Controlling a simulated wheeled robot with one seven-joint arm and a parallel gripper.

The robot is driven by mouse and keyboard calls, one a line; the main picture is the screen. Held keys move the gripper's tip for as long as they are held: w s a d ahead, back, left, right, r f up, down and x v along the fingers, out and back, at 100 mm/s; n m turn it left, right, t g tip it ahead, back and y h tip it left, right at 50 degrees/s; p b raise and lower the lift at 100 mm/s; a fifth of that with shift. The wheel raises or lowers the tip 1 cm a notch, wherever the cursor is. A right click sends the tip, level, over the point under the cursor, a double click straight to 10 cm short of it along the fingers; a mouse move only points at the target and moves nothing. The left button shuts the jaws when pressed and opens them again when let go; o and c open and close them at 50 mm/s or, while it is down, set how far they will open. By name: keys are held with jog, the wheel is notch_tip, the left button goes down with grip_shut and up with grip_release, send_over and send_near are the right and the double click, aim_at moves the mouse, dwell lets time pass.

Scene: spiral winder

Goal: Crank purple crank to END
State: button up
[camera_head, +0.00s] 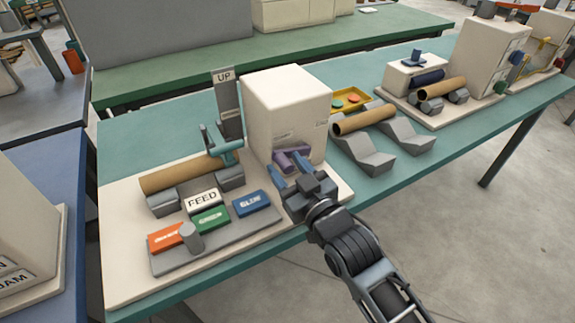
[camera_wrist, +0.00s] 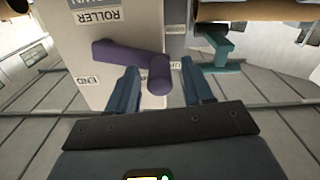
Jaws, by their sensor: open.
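The purple crank (camera_head: 291,156) is on the side of the cream machine housing (camera_head: 288,100), low down. In the wrist view the crank's arm (camera_wrist: 115,53) runs left from its round purple handle (camera_wrist: 160,75). My gripper (camera_head: 288,168) is at the crank; in the wrist view its blue fingers stand apart (camera_wrist: 160,84), with the handle between them. I see a gap on both sides of the handle, so the fingers are not closed on it. An upside-down END label (camera_wrist: 82,86) is on the housing, left of the handle and below the crank's arm.
A cardboard roll (camera_head: 188,175) lies on rollers. FEED (camera_head: 203,201), green (camera_head: 211,219) and blue (camera_head: 251,203) blocks sit in front. Grey cradles (camera_head: 370,158) stand to the right.

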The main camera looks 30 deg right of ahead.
jog(key=shift+w, duration=0.2)
grip_shut()
dwell(0.4)
